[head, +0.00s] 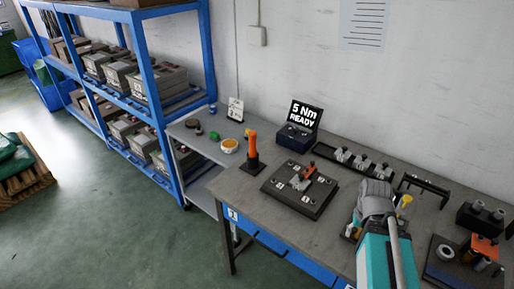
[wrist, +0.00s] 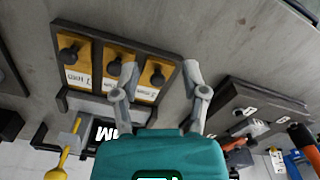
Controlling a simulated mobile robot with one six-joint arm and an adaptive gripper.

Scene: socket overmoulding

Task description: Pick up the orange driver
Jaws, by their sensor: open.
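The orange driver (head: 252,145) stands upright in a dark base (head: 253,164) near the left end of the workbench in the head view. What looks like its orange handle also shows at the lower right edge of the wrist view (wrist: 303,142). My gripper (head: 372,192) is over the right half of the bench, well to the right of the driver. In the wrist view my gripper's two fingers (wrist: 158,78) are spread apart with nothing between them. In the head view the fingertips are hard to make out.
A dark fixture plate (head: 300,207) with small parts lies between driver and gripper. A display reading "5 Nm READY" (head: 304,115) stands behind. A holder with yellow panels and black knobs (wrist: 172,62) is near my fingers in the wrist view. Blue shelving (head: 142,62) stands left.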

